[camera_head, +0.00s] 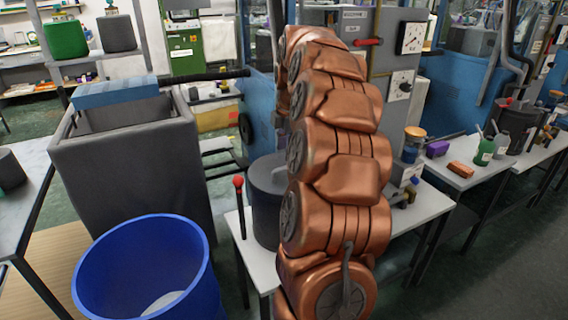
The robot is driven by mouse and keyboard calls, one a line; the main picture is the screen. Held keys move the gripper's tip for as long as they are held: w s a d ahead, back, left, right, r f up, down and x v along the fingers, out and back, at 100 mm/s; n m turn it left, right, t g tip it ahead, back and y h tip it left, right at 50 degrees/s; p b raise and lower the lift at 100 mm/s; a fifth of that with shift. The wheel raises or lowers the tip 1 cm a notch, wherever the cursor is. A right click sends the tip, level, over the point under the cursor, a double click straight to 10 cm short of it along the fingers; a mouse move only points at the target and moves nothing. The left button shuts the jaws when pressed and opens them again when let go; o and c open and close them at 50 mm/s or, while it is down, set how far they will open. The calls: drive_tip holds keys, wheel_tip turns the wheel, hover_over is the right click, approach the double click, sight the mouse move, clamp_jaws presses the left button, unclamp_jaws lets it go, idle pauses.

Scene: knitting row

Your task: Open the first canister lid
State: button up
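A dark grey canister (264,205) stands upright on the near white table (262,268), left of my copper arm. The arm covers its right side. Its top is partly hidden, so I cannot tell how the lid sits. Another dark canister-like vessel (507,127) stands on a white table farther right; its details are too small to tell. My gripper is not visible; my arm rises through the middle of the view and hides what is behind it.
A red-knobbed lever (239,205) stands at the near table's left edge. A blue bin (150,268) and a large grey bin (138,165) are at left. Bottles (485,151), a purple block (437,149) and a brown block (461,169) occupy the right table. Floor is clear at lower right.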

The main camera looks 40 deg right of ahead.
sight(284, 167)
drive_tip(key=f, duration=0.4)
drive_tip(key=w+f, duration=0.1)
drive_tip(key=f, duration=0.1)
drive_tip(key=shift+d+p, duration=0.15)
drive_tip(key=shift+p, duration=0.25)
clamp_jaws()
